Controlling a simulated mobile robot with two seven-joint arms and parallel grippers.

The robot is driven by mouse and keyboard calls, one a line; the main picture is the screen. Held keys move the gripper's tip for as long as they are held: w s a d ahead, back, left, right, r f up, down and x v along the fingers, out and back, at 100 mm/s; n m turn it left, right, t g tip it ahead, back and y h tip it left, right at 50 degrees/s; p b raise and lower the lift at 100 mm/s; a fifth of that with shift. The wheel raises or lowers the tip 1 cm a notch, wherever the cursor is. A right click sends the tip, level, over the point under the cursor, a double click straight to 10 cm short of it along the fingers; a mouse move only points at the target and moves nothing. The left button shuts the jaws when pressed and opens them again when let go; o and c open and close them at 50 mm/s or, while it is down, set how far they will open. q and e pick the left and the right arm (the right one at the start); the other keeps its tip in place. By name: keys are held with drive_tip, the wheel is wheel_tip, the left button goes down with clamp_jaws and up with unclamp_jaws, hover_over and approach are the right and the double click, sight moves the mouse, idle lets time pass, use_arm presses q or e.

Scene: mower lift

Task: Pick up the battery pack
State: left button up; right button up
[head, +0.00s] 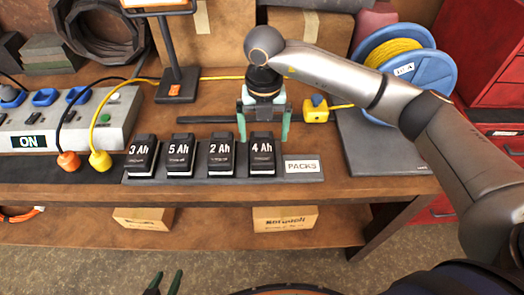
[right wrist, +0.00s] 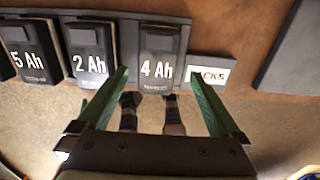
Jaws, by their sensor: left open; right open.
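Four-sided black battery packs stand in a row on a dark mat (head: 300,178) on the bench: 3 Ah (head: 142,153), 5 Ah (head: 180,154), 2 Ah (head: 221,154) and 4 Ah (head: 262,153). My right gripper (head: 263,130) is open with green fingers, just beyond the 4 Ah pack in the head view. In the right wrist view, the 4 Ah pack (right wrist: 158,58) appears between the open fingertips (right wrist: 157,76), with nothing gripped. Whether the fingers reach down beside it is unclear. My left gripper (head: 166,280) is open and empty at the bottom edge, away from the bench.
A "PACKS" label (head: 302,166) lies right of the packs. A power strip (head: 70,128) with orange and yellow plugs stands at left. A black stand (head: 178,80), cardboard boxes and a blue cable reel (head: 425,75) are behind. A dark plate (head: 375,150) lies at right.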

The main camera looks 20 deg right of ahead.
sight(262, 146)
drive_tip(key=f, duration=0.2)
drive_tip(key=f+p, duration=0.1)
drive_tip(key=f, duration=0.2)
drive_tip(key=shift+a+f, duration=0.2)
drive_tip(key=shift+f, duration=0.1)
drive_tip(key=shift+c, duration=0.2)
clamp_jaws()
idle(0.4)
drive_tip(key=shift+w+r, duration=0.1)
